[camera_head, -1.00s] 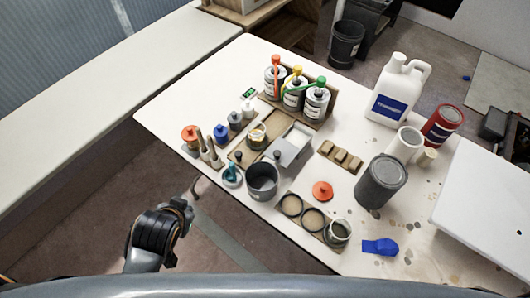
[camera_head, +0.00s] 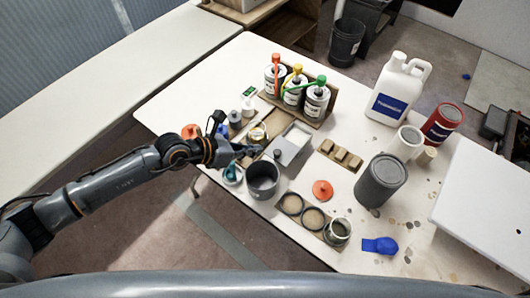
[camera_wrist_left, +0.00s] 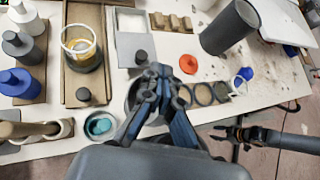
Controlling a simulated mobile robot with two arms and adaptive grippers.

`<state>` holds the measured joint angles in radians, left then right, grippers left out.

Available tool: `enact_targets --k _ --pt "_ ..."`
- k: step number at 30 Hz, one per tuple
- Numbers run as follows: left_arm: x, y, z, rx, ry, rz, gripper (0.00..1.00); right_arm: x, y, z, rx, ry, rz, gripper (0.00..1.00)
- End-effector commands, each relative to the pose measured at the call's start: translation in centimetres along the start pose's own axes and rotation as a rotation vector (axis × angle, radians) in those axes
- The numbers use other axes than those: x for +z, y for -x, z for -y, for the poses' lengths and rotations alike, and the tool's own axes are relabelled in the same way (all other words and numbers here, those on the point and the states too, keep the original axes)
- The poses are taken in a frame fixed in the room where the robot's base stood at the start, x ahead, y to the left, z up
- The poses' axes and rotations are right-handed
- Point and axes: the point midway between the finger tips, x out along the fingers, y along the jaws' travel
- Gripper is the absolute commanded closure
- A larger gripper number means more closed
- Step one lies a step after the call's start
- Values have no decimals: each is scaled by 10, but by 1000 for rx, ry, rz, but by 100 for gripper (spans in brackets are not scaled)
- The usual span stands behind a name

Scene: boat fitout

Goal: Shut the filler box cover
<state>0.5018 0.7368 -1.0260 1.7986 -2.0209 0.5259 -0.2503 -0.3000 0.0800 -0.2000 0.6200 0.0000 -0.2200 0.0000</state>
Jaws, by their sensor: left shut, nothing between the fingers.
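The filler box (camera_head: 293,141) is a pale grey box in the middle of the table, with a dark round knob (camera_head: 277,154) at its near end. In the left wrist view the far part of the box shows a white inside (camera_wrist_left: 131,20). A grey cover (camera_wrist_left: 128,45) lies over the near part, with the knob (camera_wrist_left: 142,57) beside it. My left gripper (camera_head: 257,149) is shut and empty, just left of the knob. In the left wrist view its fingertips (camera_wrist_left: 158,72) are close to the knob; contact cannot be told. My right gripper (camera_wrist_left: 220,132) seems to show at the right, its jaws unclear.
A dark grey pot (camera_head: 262,179) stands just in front of the box. A wooden tray (camera_wrist_left: 84,20) with a glass jar (camera_wrist_left: 82,48) lies left of it. Pump bottles (camera_head: 294,92) stand behind. Wooden blocks (camera_head: 339,155) and an orange lid (camera_head: 322,190) lie to the right.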

Motion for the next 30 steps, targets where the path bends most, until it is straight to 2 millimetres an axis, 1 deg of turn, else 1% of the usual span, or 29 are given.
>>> enact_targets --k 1,3,5,8,11,15,21,25,30 --pt "-13 3 -13 26 -51 -63 100 0 0 0 0 0 0 61" --pt "-25 5 -22 45 -90 -116 100 0 0 0 0 0 0 61" --pt "-29 4 -26 52 -104 -136 100 0 1 0 0 0 0 61" --pt "-30 -6 -26 51 -103 -139 100 0 4 0 0 0 0 61" --pt "-31 -22 -26 50 -102 -137 100 -1 9 0 0 0 0 61" --pt "-34 -49 -27 49 -102 -135 100 -1 12 0 0 0 0 61" --pt "-40 -79 -29 49 -101 -134 100 -1 13 0 0 0 0 61" --pt "-41 -89 -30 50 -101 -134 100 -1 13 0 0 0 0 61" --pt "-42 -93 -30 50 -101 -134 100 -1 13 0 0 0 0 61"
